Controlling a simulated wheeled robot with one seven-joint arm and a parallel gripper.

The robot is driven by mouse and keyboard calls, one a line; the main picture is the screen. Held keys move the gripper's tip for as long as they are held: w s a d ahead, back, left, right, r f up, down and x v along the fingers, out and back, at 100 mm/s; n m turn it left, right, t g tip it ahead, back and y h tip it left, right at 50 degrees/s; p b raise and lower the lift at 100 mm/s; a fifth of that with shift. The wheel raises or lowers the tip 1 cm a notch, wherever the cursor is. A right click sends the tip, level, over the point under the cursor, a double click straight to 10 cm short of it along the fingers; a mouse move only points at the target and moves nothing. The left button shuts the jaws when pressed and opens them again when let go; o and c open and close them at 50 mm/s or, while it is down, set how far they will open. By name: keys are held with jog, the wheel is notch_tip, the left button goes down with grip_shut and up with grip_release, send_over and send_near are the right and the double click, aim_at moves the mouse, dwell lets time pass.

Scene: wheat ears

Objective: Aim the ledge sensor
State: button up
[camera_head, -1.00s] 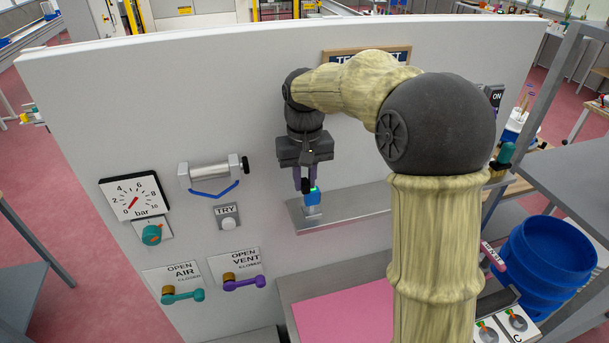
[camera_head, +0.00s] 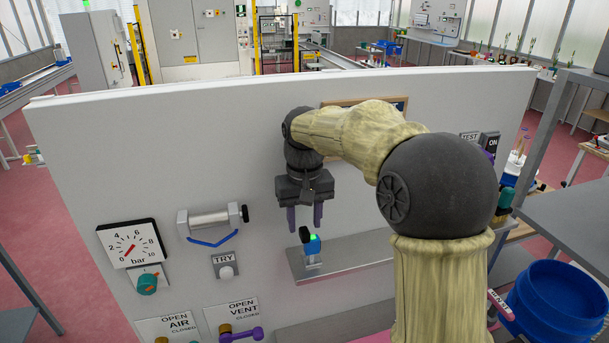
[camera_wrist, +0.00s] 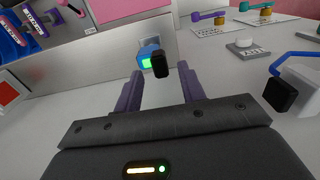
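The ledge sensor (camera_head: 312,247) is a small blue block with a black knob and a lit green patch on top. It stands on the left part of the grey metal ledge (camera_head: 350,258) on the white panel. My gripper (camera_head: 305,222) is just above it, pointing down, with its two purple fingers apart and nothing between them. In the wrist view the sensor (camera_wrist: 148,54) shows just beyond the fingertips of my gripper (camera_wrist: 160,82), with its green patch and black knob facing the camera.
Left of the ledge on the panel (camera_head: 80,150) are a TRY button (camera_head: 226,271), a metal cylinder with a blue handle (camera_head: 212,218), a pressure gauge (camera_head: 132,244) and AIR and VENT valves (camera_head: 240,334). A blue bin (camera_head: 555,305) stands at the right.

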aim_at(305, 229)
notch_tip(305, 229, up, 15)
dwell(0.5)
dwell(0.4)
